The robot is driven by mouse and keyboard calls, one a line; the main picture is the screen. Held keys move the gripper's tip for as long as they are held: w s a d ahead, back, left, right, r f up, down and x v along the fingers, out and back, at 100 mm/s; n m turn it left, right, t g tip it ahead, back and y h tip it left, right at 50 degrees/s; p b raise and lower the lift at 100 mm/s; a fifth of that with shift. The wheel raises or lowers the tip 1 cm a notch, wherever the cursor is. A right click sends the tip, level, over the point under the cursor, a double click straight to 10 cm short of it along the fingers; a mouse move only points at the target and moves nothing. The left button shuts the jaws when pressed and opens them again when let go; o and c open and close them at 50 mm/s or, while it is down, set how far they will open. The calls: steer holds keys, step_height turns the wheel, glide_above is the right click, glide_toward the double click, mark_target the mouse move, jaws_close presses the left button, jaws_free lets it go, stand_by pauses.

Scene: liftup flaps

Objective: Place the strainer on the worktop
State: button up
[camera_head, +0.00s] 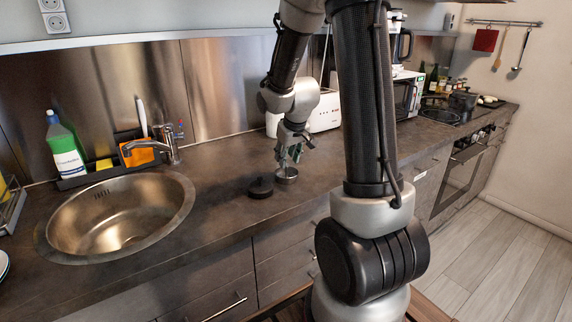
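A small round metal piece (287,176), which looks like the strainer, is at the dark worktop (225,205), right of the sink. My gripper (289,160) points down directly over it, with its fingers at the piece's upper part. The fingers are small and partly merge with the metal piece, so I cannot tell whether they grip it. I also cannot tell whether the piece rests on the worktop or hangs just above it.
A black round lid-like object (261,188) lies just left of the metal piece. The round sink (120,212) is further left, with a faucet (170,148) and a green-white bottle (65,148) behind. A white toaster (322,113) stands behind my gripper. The worktop's front strip is clear.

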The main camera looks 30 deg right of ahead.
steer(key=s+a+r, duration=0.5)
steer(key=s+r, duration=0.9)
steer(key=s+a+r+y, duration=0.1)
steer(key=s+a, duration=0.2)
steer(key=s, duration=0.9)
steer(key=shift+s+a+r, duration=0.15)
steer(key=shift+a+r, duration=0.1)
steer(key=shift+a, duration=0.05)
